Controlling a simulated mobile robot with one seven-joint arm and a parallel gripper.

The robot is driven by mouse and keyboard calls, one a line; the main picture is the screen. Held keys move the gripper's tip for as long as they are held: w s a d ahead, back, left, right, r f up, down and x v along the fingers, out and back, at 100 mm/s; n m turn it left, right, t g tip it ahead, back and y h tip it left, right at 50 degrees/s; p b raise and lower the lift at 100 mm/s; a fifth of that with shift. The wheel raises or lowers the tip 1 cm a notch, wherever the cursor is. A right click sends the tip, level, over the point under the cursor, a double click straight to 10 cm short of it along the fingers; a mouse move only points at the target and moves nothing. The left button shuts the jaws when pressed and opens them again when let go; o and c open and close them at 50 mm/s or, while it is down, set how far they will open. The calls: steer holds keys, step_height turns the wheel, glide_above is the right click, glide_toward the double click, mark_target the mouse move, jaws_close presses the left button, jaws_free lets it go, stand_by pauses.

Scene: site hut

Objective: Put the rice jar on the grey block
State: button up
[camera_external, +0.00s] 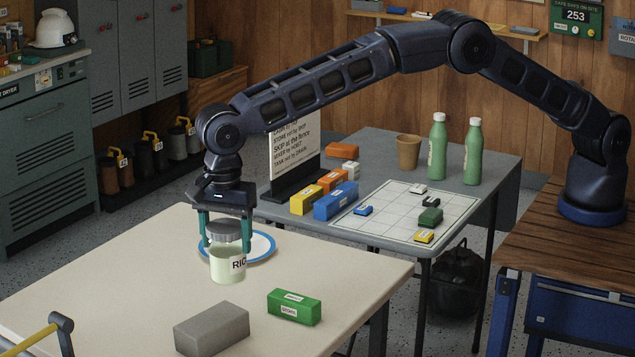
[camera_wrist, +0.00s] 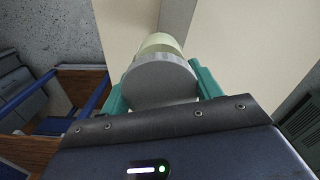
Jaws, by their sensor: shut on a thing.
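The wrist view shows the grey lid (camera_wrist: 160,82) between the teal fingers (camera_wrist: 160,92). The jar is upright over the cream table, in front of a blue-rimmed plate; I cannot tell whether its base touches the table. The grey block (camera_external: 211,329) lies on the table nearer the camera, below the jar in the picture, with its top bare.
A green block (camera_external: 294,306) lies right of the grey block. The blue-rimmed white plate (camera_external: 262,246) is partly hidden behind the jar. A yellow-handled tool (camera_external: 40,335) is at the lower left. The cream table's left part (camera_external: 110,275) is clear.

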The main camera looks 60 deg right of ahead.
mark_target(225, 226)
steer(key=shift+f, duration=4.25)
steer(key=shift+f, duration=0.1)
steer(key=o, duration=1.2)
step_height(225, 226, up, 12)
steer(key=shift+r, duration=0.1)
